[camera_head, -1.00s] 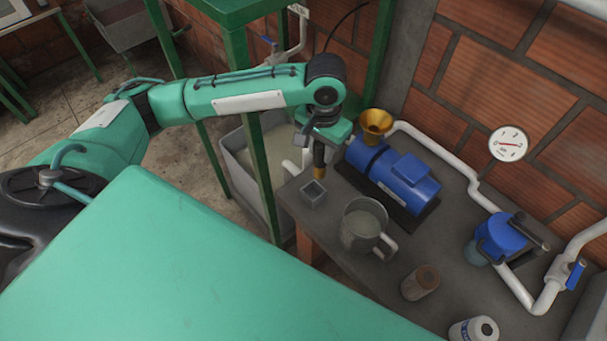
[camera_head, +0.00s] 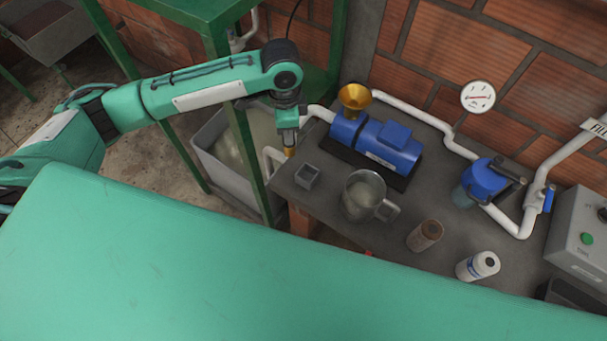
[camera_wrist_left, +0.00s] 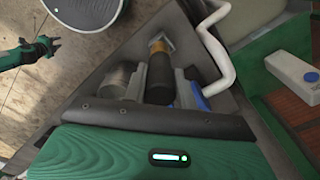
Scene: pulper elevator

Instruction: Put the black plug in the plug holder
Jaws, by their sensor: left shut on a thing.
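My left gripper (camera_head: 289,137) hangs above the back left corner of the grey table. It is shut on the black plug (camera_head: 289,152), whose brass tip points down. In the left wrist view, the plug (camera_wrist_left: 161,75) is a black cylinder with a brass end, held between the fingers of my left gripper (camera_wrist_left: 160,92). The plug holder, a small square grey cup (camera_head: 307,176), stands near the left edge of the table. The plug is to the left of and behind the holder, apart from it.
A blue pump (camera_head: 376,143) with a brass funnel (camera_head: 355,97) stands behind and right of the holder. A metal jug (camera_head: 361,197) is close on its right. A brown can (camera_head: 425,235) and a white bottle (camera_head: 478,266) stand further right. A green post (camera_head: 244,150) rises beside the table.

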